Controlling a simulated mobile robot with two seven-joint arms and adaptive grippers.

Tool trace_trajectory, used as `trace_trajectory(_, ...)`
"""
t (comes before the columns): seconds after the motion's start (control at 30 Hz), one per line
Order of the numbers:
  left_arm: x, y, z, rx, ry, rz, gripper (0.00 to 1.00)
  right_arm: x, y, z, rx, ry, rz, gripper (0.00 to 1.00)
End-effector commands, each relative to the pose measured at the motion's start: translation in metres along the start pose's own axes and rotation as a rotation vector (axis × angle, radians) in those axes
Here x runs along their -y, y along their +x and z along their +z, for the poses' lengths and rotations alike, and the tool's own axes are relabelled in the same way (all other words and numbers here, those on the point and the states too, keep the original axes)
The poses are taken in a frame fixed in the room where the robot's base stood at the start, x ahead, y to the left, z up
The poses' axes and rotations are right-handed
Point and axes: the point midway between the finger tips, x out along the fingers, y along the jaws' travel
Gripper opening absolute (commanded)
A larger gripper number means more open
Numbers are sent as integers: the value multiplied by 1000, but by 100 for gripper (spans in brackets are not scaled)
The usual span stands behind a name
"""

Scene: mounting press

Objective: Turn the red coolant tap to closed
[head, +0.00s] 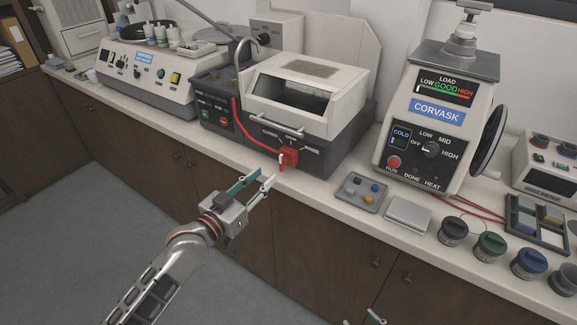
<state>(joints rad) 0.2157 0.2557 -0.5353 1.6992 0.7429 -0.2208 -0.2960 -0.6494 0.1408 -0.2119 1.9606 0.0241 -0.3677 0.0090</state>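The red coolant tap (289,157) sits low on the front of the dark-based cutting machine with a white hood. A red hose runs to it from the left, and small position labels stand above it, too small to read surely. A short red and white part hangs at its lower left; I cannot tell the exact handle setting. My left gripper (265,175) is open and empty, in front of the bench edge. Its fingertips point at the tap from the lower left, apart from it. Only the fingertips of my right gripper (361,319) show at the bottom edge, spread apart.
The white-hooded machine (310,85) stands behind the tap. The Corvask press (435,115) is to its right. The bench top just left of the tap is clear.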

Motion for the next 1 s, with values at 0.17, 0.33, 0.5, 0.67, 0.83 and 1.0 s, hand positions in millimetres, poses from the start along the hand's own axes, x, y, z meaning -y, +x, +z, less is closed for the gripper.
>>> trace_trajectory(0.17, 0, 12, -4, -6, 0, 4, 27, 1, 0, 0, 0, 1, 0, 40)
trace_trajectory(0.33, 0, 37, -4, -7, -1, 4, 27, 2, 2, 2, 0, 5, -1, 40)
trace_trajectory(0.5, 0, 62, -4, -7, 0, 3, 27, 3, 4, 5, 1, 5, -2, 40)
trace_trajectory(0.67, 0, 76, -4, -6, 1, 3, 27, 3, 4, 7, 1, 5, -2, 40)
trace_trajectory(0.83, 0, 80, -4, -4, 1, 3, 27, 3, 5, 7, 1, 4, -2, 40)
trace_trajectory(1.0, 0, 80, -4, -5, 1, 3, 27, 2, 4, 7, 1, 2, -1, 40)
